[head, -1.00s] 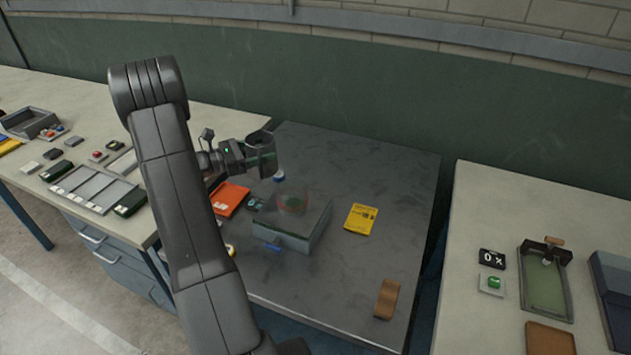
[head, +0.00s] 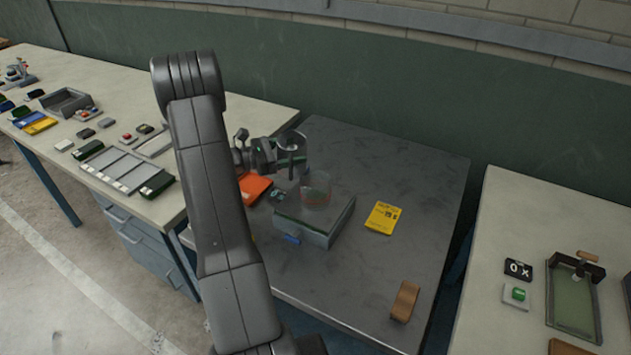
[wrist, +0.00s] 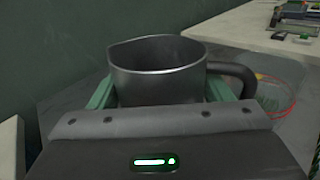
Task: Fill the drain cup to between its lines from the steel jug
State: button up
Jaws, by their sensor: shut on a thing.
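The steel jug (wrist: 160,72) is held upright in the wrist view, its wide mouth facing up and its handle on the right. My gripper (head: 276,160) is shut on the jug's sides, its green fingers on either side. In the head view the jug (head: 292,145) is above the dark table, just behind and left of the drain cup. The liquid levels cannot be made out.
An orange packet (head: 254,187) lies left of the box, and a yellow card (head: 383,217) lies to its right. A brown wooden piece (head: 405,300) lies near the table's front. The table's right part is mostly clear.

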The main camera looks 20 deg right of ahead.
jog(key=shift+s+d+r+m+b, duration=0.1)
jog(key=shift+s+r+m+b, duration=0.1)
jog(key=shift+s+m+b, duration=0.35)
jog(key=s+r+m+y+b, duration=0.1)
jog(key=s+r+m+b, duration=0.1)
jog(key=r+m, duration=0.3)
jog(key=shift+s+d+r+t, duration=0.4)
jog(key=shift+s+r, duration=0.25)
jog(key=shift+s, duration=0.2)
jog(key=shift+s+m+y+b, duration=0.15)
jog(key=shift+m+y+b, duration=0.2)
jog(key=shift+m, duration=0.3)
jog(key=shift+f+m+t+b, duration=0.3)
jog(key=shift+m+b, duration=0.4)
jog(key=shift+b, duration=0.3)
jog(key=shift+s+d+r, duration=0.1)
jog(key=shift+s+d, duration=0.05)
jog(key=shift+s, duration=0.25)
jog(key=shift+r+m+b, duration=0.1)
jog(key=shift+m+b, duration=0.2)
jog(key=shift+w+r+m+b, duration=0.2)
jog(key=shift+w+m+b, duration=0.1)
jog(key=shift+m, duration=0.1)
